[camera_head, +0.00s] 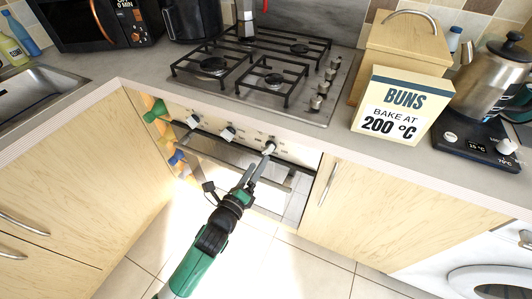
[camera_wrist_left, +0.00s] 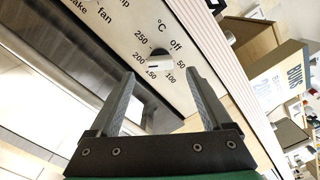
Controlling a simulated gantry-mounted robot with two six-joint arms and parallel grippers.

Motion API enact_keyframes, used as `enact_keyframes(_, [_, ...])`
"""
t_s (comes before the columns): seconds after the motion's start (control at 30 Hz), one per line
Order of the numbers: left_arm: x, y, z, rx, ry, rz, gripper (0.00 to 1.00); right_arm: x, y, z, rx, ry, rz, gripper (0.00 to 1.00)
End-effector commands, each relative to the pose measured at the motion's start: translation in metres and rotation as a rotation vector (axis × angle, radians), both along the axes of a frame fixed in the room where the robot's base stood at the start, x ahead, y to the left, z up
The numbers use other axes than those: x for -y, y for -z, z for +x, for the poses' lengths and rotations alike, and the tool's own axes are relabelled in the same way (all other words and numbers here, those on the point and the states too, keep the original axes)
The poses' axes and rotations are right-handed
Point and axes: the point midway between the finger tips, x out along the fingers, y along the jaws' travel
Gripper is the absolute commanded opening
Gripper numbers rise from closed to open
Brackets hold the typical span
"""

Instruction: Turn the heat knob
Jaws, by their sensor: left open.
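The heat knob (camera_head: 269,147) is the rightmost of the knobs on the oven's front panel. In the left wrist view the knob (camera_wrist_left: 159,57) sits in a dial marked off, 50, 100, 150, 200 and 250 °C. A white mark shows on its lower part, but I cannot tell its exact setting. My left gripper (camera_head: 260,162) is open, its fingers pointing up at the knob. In the wrist view its fingertips (camera_wrist_left: 160,73) lie on either side of the knob's line, with nothing held; contact is not visible. My right gripper is out of view.
A sign (camera_head: 396,108) on the counter reads "BUNS, BAKE AT 200 °C". Two other knobs (camera_head: 228,133) sit to the left on the panel. The oven handle (camera_head: 215,150) runs just below them. A gas hob (camera_head: 265,72) lies above.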

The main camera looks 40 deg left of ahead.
Motion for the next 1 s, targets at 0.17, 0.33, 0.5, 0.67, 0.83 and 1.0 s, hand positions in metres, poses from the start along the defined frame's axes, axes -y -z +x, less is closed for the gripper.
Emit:
enact_keyframes(0.17, [-0.014, 0.001, 0.038, 0.003, -0.002, 0.0, 0.82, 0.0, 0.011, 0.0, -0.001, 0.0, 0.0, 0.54])
enact_keyframes(0.33, [-0.02, 0.001, 0.059, 0.001, -0.001, 0.0, 0.82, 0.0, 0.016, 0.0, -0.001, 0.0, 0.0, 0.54])
enact_keyframes(0.5, [-0.022, 0.0, 0.063, 0.0, 0.0, 0.0, 0.82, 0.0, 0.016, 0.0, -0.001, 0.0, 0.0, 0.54])
enact_keyframes(0.67, [-0.022, 0.0, 0.063, 0.0, 0.0, 0.0, 0.81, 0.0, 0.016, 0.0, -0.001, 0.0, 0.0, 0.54])
enact_keyframes(0.83, [-0.022, 0.0, 0.063, 0.0, 0.0, 0.0, 0.5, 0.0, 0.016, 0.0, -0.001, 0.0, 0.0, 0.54])
enact_keyframes(1.0, [-0.021, 0.0, 0.063, 0.0, 0.0, 0.0, 0.2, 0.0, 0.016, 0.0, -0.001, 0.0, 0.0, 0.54])
